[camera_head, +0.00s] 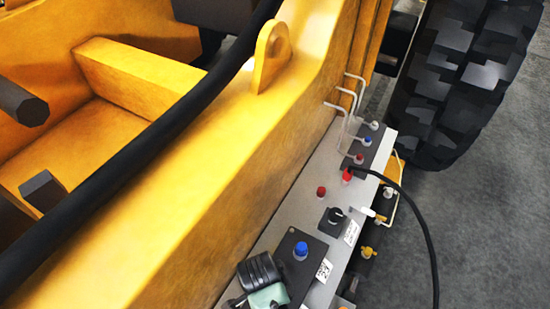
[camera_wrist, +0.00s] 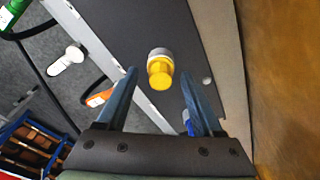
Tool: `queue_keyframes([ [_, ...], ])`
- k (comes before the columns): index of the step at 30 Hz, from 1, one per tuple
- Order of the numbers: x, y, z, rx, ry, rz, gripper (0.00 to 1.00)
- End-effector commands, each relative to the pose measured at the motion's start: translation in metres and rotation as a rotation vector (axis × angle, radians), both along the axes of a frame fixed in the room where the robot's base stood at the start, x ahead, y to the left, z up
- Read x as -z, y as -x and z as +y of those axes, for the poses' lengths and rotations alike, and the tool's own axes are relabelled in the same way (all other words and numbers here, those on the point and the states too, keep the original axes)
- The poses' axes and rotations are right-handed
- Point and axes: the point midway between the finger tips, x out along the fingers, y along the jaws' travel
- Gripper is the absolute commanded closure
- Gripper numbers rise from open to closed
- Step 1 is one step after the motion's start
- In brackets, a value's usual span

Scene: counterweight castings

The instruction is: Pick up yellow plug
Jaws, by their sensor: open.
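The yellow plug (camera_wrist: 160,76) shows in the wrist view, seated in a pale collar on a dark plate (camera_wrist: 125,30). My gripper (camera_wrist: 157,84) is open, with one finger on each side of the plug in the picture. No finger visibly touches it, and I cannot tell the remaining depth between them. In the head view my gripper (camera_head: 262,280) is at the bottom, left of a blue plug (camera_head: 301,250); its fingertips are hidden. I cannot pick out this same yellow plug there. Other yellow fittings (camera_head: 367,252) stand at the panel's right side.
A grey panel (camera_head: 313,192) carries red plugs (camera_head: 347,175), a black knob (camera_head: 335,215) and bent metal rods (camera_head: 343,130). A yellow machine body (camera_head: 200,190) rises on the left. A black cable (camera_head: 420,220) loops right. A large tyre (camera_head: 455,75) stands at upper right.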

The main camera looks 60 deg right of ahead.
Motion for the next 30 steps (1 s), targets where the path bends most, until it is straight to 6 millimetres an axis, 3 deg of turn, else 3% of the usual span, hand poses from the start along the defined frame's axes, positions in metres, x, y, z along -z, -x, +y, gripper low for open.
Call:
queue_keyframes([
  [5, 0.0, 0.0, 0.0, 0.0, 0.0, 0.0, 0.36],
  [16, 0.0, 0.0, 0.0, 0.0, 0.0, -0.001, 1.0],
  [26, -0.001, 0.0, 0.0, 0.0, 0.0, -0.001, 1.0],
  [30, -0.012, -0.001, -0.001, 0.0, 0.003, -0.003, 1.0],
])
